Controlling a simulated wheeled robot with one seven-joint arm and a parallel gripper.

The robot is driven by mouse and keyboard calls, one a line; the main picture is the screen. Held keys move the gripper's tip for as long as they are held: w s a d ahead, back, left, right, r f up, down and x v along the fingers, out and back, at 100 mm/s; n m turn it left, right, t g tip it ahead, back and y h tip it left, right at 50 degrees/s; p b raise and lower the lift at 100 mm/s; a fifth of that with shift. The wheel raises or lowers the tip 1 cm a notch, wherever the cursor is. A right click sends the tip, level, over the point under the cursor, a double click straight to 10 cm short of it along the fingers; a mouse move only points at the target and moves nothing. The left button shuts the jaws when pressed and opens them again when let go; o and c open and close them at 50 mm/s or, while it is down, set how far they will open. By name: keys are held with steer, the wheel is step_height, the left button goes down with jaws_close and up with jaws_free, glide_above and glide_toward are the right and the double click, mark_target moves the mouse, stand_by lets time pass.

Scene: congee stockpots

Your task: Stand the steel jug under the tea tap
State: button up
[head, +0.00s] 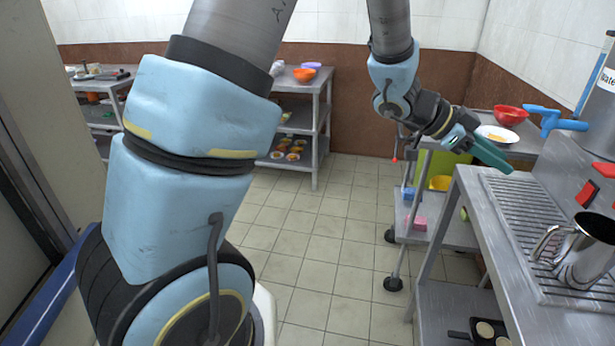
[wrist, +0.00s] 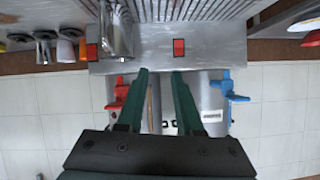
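The steel jug (head: 585,252) stands upright on the slotted drip tray at the right, its handle toward the left. In the wrist view the jug (wrist: 117,32) is at the upper left, roughly in line with a red tap (wrist: 119,94); I cannot tell if it is directly beneath it. A blue tap (head: 547,119) is on the urn marked with a water label; it also shows in the wrist view (wrist: 230,90). No tea label is readable. My gripper (head: 500,166) is apart from the jug, near the counter's far end. Its green fingers (wrist: 160,72) are spread and empty.
The drip tray (head: 508,203) lies on a steel counter, clear beyond the jug. A red switch (head: 587,193) is on the dispenser front. A trolley (head: 440,232) with bowls and sponges stands left of the counter. Cups (wrist: 66,48) show in the wrist view. Tiled floor is free between the tables.

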steer(key=w+a+n+t+y, duration=0.2)
steer(key=w+a+n+t, duration=0.45)
steer(key=w+a, duration=0.6)
steer(key=w+a+f+n+t+y, duration=0.2)
steer(key=w+a+n+t+y, duration=0.3)
steer(key=a, duration=0.8)
steer(key=s+a+f+n+g+y, duration=0.1)
steer(key=s+a+n+y, duration=0.15)
steer(key=a, duration=0.45)
steer(key=s+a+f+n+g+y, duration=0.1)
steer(key=a+f+n+g+y, duration=0.15)
steer(key=a, duration=0.45)
steer(key=s+a+n+g, duration=0.3)
steer(key=s+a+n, duration=0.2)
steer(key=s, duration=0.4)
steer(key=shift+s+a+f, duration=0.2)
steer(key=shift+a+f, duration=0.1)
steer(key=shift+a, duration=0.15)
